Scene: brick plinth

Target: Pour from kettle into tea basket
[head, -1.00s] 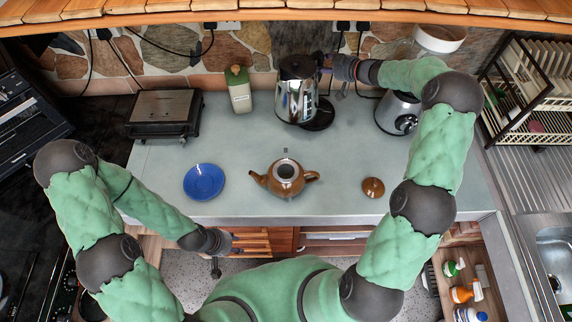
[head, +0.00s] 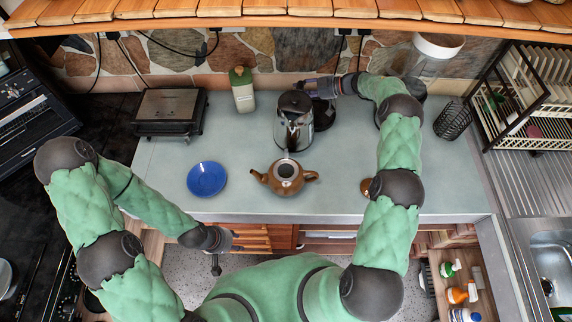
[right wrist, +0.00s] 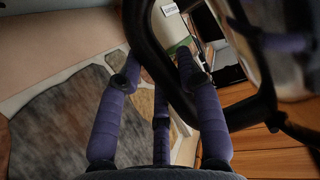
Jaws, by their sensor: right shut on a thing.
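The steel kettle (head: 292,126) with a black lid is off its black base (head: 323,114), behind the brown teapot (head: 285,189), and looks roughly upright. My right gripper (head: 310,87) is shut on its black handle (right wrist: 181,72), which passes between the purple fingers in the right wrist view. The teapot stands uncovered, spout to the left; the tea basket (head: 286,170) shows as a pale round opening in its top. The brown teapot lid (head: 366,187) is partly hidden by my right arm. My left gripper (head: 226,241) is low at the counter's front edge, apart from everything; its fingers are too small to judge.
A blue plate (head: 207,179) lies left of the teapot. A green-topped canister (head: 242,91) and a grill (head: 170,110) stand at the back left. A dark mesh cup (head: 453,119) and a dish rack (head: 520,110) are at right. The counter's front left is clear.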

